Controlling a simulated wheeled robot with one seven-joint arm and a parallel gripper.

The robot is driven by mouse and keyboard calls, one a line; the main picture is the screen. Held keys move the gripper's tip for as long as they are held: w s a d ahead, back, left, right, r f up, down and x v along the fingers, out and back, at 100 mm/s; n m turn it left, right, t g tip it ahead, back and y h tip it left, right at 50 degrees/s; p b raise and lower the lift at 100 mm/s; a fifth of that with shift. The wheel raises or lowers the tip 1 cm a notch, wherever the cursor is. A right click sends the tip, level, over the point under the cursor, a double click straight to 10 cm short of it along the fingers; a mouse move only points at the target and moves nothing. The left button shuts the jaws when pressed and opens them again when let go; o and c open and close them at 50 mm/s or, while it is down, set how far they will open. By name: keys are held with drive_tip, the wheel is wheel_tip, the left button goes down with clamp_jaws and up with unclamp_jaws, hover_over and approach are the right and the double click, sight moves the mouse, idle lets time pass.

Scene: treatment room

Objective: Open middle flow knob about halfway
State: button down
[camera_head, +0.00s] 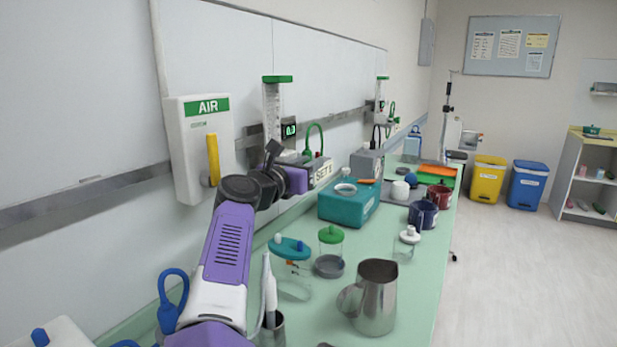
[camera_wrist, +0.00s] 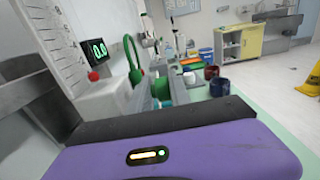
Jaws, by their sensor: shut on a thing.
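The flowmeter (camera_head: 272,108) nearest my arm is a clear graduated tube with a green cap on the wall rail; its scale also shows in the wrist view (camera_wrist: 62,35). A small black display (camera_head: 290,130) with green digits sits beside it. The digits look like 0.0 in the wrist view (camera_wrist: 94,50), but are hard to read in the head view. My gripper (camera_head: 297,173) is at the flowmeter's lower end, shut on what appears to be its flow knob. The knob and fingertips are hidden by my wrist and purple hand. A second flowmeter (camera_head: 380,95) stands farther along the wall.
A white AIR panel (camera_head: 190,165) with a yellow handle is on the wall left of my arm. A green hose (camera_head: 315,132) loops right of the gripper. A teal box (camera_head: 348,203), steel jug (camera_head: 374,300) and jars crowd the green counter below.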

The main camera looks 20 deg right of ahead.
drive_tip(key=shift+s+d, duration=0.2)
drive_tip(key=shift+d, duration=0.25)
drive_tip(key=c, duration=1.3)
unclamp_jaws()
drive_tip(key=shift+a, duration=0.15)
drive_tip(key=shift+a, duration=0.15)
drive_tip(key=shift+s+a, duration=0.15)
drive_tip(key=shift+a, duration=0.2)
drive_tip(key=shift+v, duration=3.4)
drive_tip(key=shift+s, duration=0.15)
